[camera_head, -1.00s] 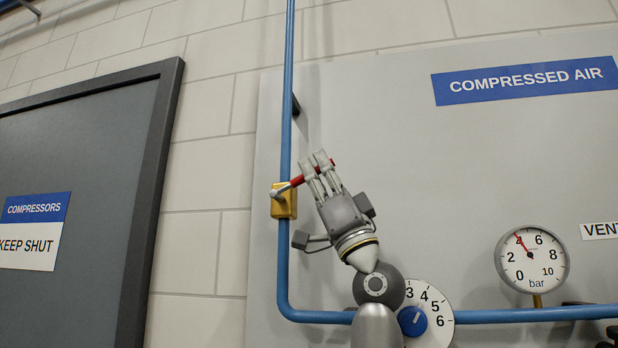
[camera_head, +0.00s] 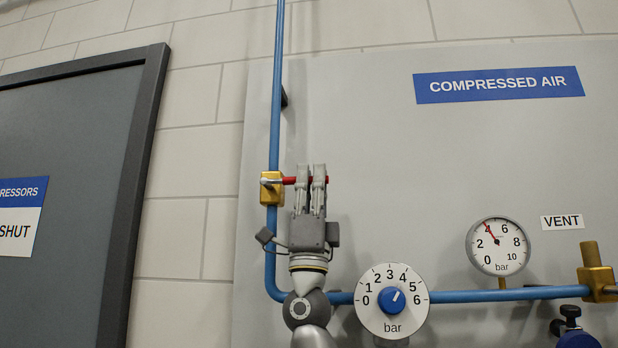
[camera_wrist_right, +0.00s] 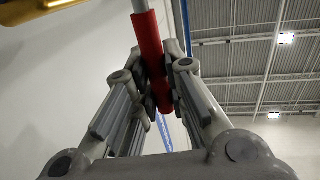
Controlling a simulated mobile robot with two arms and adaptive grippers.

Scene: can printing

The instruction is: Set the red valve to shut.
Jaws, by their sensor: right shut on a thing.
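The red valve is a yellow body (camera_head: 272,188) on the vertical blue pipe (camera_head: 276,110), with a red lever handle (camera_head: 289,181). The lever points right from the body, roughly level and across the pipe. My right gripper (camera_head: 312,181) comes up from below and is shut on the red handle near its outer end. In the right wrist view the red handle (camera_wrist_right: 147,42) runs down between the two fingers, with its grey stem at the top. Part of the handle is hidden by the fingers. My left gripper is not in view.
A white dial (camera_head: 380,325) with a blue knob (camera_head: 391,300) is right of my arm. A pressure gauge (camera_head: 497,246) stands on the horizontal blue pipe (camera_head: 460,296). A brass vent fitting (camera_head: 597,277) is at the far right. A grey door (camera_head: 60,200) is at the left.

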